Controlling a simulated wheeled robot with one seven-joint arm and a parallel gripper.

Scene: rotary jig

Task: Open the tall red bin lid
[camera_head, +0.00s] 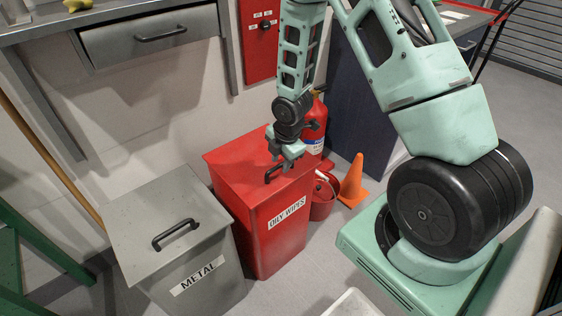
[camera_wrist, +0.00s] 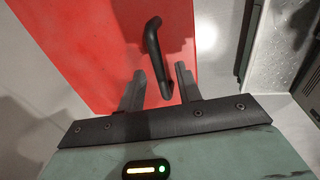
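The tall red bin (camera_head: 272,222) carries an "OILY WIPES" label and stands on the floor. Its red lid (camera_head: 238,156) lies closed on top, and its black handle (camera_head: 270,174) is partly hidden by my gripper (camera_head: 289,162). In the wrist view the black handle (camera_wrist: 154,45) runs down from the red lid (camera_wrist: 95,40) towards my gripper (camera_wrist: 158,80). The two fingers are apart, and the handle's near end shows between them. I cannot tell whether either finger touches the handle.
A grey bin (camera_head: 165,225) labelled "METAL" stands close on the left. A workbench drawer (camera_head: 150,38) is above at the back left.

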